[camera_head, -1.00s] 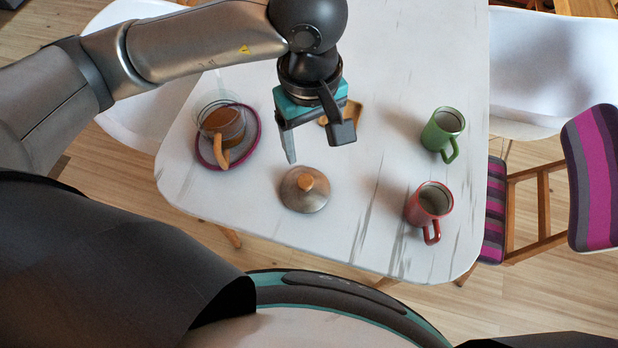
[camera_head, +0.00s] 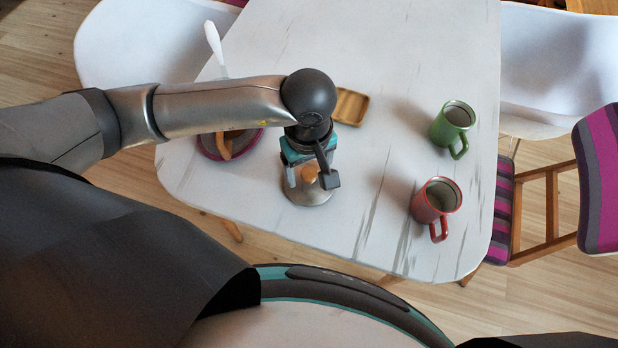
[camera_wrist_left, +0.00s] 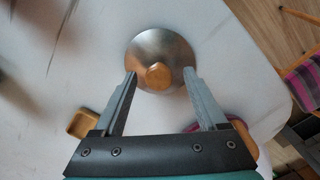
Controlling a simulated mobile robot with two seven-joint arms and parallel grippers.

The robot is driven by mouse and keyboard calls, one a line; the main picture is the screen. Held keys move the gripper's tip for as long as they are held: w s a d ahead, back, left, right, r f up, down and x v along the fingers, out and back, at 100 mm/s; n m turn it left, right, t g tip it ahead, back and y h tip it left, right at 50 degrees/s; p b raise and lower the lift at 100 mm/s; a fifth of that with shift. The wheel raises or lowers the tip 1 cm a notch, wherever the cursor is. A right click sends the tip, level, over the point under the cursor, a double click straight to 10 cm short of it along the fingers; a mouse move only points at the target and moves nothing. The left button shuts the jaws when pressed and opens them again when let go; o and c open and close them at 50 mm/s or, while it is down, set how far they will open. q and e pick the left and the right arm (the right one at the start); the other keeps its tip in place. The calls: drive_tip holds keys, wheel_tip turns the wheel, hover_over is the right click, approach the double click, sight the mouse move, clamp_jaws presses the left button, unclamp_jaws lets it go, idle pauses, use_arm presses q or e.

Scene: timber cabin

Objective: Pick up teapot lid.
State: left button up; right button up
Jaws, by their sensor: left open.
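The teapot lid (camera_head: 308,193) is a round metal lid with a wooden knob, lying on the white table. It also shows in the left wrist view (camera_wrist_left: 172,48), with its knob (camera_wrist_left: 158,76) toward the open side of the jaws. My left gripper (camera_head: 312,178) is open above the lid in the head view and hides part of it. In the left wrist view my left gripper (camera_wrist_left: 160,80) has its two fingers apart, with the knob between their tips in the picture. I cannot tell how high the fingertips are above the lid. My right gripper is not in view.
A red mug (camera_head: 436,203) and a green mug (camera_head: 452,127) stand to the right. A small wooden tray (camera_head: 352,105) lies behind the gripper. A purple-rimmed saucer (camera_head: 208,148) is partly hidden by my left arm.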

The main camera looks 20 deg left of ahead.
use_arm(q)
drive_tip(key=shift+f, duration=0.75)
drive_tip(key=shift+c, duration=0.4)
clamp_jaws()
